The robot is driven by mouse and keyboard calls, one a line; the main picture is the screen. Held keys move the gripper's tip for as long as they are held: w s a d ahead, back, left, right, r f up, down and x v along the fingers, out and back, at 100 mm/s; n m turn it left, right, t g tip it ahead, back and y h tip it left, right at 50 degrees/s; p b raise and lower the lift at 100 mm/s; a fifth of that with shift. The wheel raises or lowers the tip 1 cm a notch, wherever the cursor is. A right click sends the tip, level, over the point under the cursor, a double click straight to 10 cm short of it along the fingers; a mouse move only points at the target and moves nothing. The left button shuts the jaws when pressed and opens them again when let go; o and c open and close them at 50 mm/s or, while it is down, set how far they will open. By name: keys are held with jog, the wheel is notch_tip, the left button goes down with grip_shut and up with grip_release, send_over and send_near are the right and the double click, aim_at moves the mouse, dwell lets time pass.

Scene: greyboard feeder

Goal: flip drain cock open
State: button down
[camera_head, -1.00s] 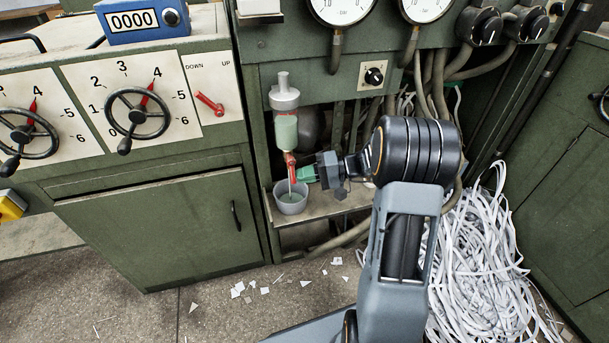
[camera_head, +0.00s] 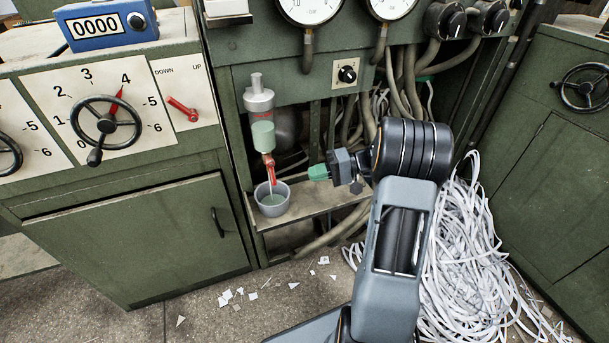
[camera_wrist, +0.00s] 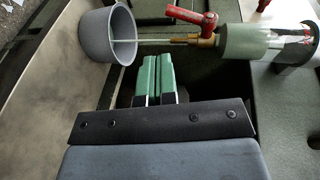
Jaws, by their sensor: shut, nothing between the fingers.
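The drain cock's red lever (camera_head: 269,165) sits below a clear bowl of pale green liquid (camera_head: 263,135). In the wrist view the red lever (camera_wrist: 190,15) lies roughly along the brass outlet (camera_wrist: 185,39), its free end toward the cup. A thin pale stream (camera_wrist: 155,41) runs from the outlet into the grey cup (camera_head: 273,209), which holds some greenish liquid. The cup also shows in the wrist view (camera_wrist: 108,37). My gripper (camera_head: 318,172) has green fingers, pressed together and empty (camera_wrist: 160,78). It is right of the cock, apart from lever and cup.
The cup stands on a narrow shelf (camera_head: 318,203). Hoses (camera_head: 350,225) and a heap of paper strips (camera_head: 455,260) lie to the right. A green cabinet (camera_head: 140,235) is at left, with gauges (camera_head: 312,8) above.

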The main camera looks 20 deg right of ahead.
jog(key=shift+s+d, duration=0.15)
jog(key=shift+d, duration=0.5)
